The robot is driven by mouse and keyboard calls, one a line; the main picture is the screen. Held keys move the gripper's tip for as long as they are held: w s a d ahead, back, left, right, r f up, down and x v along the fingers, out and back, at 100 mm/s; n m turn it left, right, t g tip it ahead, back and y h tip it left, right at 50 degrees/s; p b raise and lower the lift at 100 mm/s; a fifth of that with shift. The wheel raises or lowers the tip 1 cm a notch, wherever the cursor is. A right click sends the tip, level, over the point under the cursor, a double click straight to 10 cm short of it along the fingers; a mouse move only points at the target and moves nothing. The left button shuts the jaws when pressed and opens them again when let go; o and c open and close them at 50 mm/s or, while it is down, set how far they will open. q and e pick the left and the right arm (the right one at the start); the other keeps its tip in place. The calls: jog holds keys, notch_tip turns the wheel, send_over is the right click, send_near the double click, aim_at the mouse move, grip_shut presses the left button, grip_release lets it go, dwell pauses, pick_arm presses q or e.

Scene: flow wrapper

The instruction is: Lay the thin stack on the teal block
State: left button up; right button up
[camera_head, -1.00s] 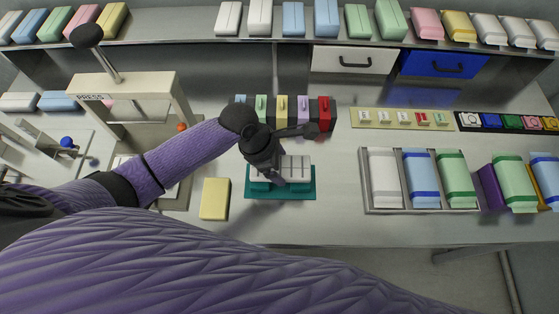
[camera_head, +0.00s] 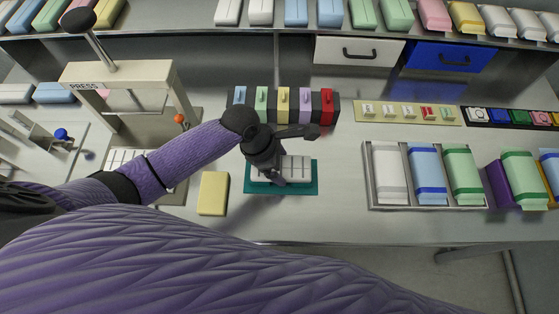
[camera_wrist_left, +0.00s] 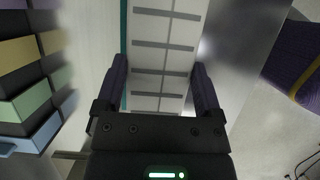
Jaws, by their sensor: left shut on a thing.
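The thin stack (camera_head: 296,168) is white with grey lines across it. It is level over the teal block (camera_head: 314,184) and appears to lie on it, with a teal margin showing around it. Any gap beneath it is hard to judge. My left gripper (camera_head: 278,178) is above the block and shut on the stack, hiding its middle. In the left wrist view the stack (camera_wrist_left: 163,58) runs between the two fingers, with a strip of the teal block (camera_wrist_left: 123,45) along its left side. My right gripper is not in view.
A pale yellow block (camera_head: 213,193) lies just left of the teal block. A row of coloured blocks (camera_head: 283,103) stands behind it. The press (camera_head: 125,80) is at the left, and a metal tray (camera_head: 372,190) of wrapped packs is at the right. Bare table lies between block and tray.

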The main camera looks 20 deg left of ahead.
pick_arm(q)
jog(key=shift+f, duration=0.1)
jog(key=o, duration=0.9)
jog(key=p+v, duration=0.4)
jog(key=v, duration=0.5)
jog(key=shift+a+r+p, duration=0.1)
jog(key=shift+r+p, duration=0.15)
jog(key=shift+p, duration=0.1)
jog(key=shift+a+r, duration=0.1)
